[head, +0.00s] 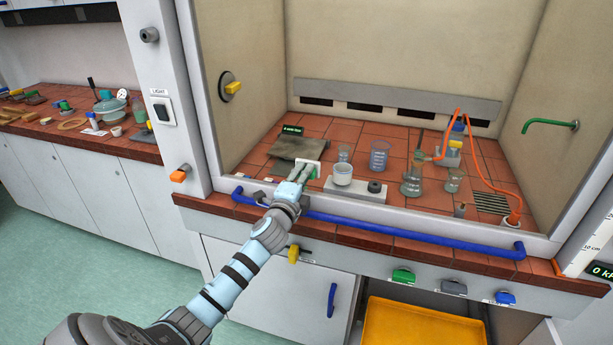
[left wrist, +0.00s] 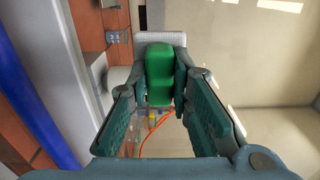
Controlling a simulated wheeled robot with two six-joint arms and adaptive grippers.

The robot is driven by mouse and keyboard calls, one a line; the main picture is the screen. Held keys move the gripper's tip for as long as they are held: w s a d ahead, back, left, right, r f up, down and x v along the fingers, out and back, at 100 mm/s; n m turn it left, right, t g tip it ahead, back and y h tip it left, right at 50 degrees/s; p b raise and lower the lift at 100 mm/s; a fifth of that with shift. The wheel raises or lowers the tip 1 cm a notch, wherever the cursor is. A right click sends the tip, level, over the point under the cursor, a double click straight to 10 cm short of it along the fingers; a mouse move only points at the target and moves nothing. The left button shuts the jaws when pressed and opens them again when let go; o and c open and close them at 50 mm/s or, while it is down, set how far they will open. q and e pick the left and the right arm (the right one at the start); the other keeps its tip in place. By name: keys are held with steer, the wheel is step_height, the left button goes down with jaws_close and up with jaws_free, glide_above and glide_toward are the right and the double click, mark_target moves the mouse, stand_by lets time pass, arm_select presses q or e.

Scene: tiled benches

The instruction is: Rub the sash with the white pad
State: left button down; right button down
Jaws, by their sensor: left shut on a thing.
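The white pad (left wrist: 160,38) has a green grip block (left wrist: 160,68) on its back. My left gripper (left wrist: 160,92) is shut on the green block, with the fingers on either side. In the head view, my left gripper (head: 297,177) is at the left part of the fume hood opening, and the white pad (head: 311,169) shows just beyond its fingertips. A clear sash pane cannot be made out; a blue bar (head: 400,232) runs along the front of the opening, below my gripper. Whether the pad touches a pane cannot be told. My right gripper is out of view.
A yellow tray (head: 420,325) is below. The left bench (head: 70,125) is cluttered.

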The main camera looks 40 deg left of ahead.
arm_select(q)
steer(key=shift+s+a, duration=0.2)
steer(key=shift+a, duration=0.3)
steer(key=shift+s+a, duration=0.15)
steer(key=shift+a, duration=0.35)
steer(key=shift+w+d+p, duration=0.15)
steer(key=shift+w+d, duration=0.15)
steer(key=shift+d, duration=0.5)
steer(key=shift+w+d+p, duration=0.15)
steer(key=shift+w+d, duration=0.1)
steer(key=shift+d, duration=0.6)
steer(key=shift+s+p, duration=0.1)
steer(key=shift+p, duration=0.2)
steer(key=p+v, duration=0.1)
steer(key=v, duration=0.4)
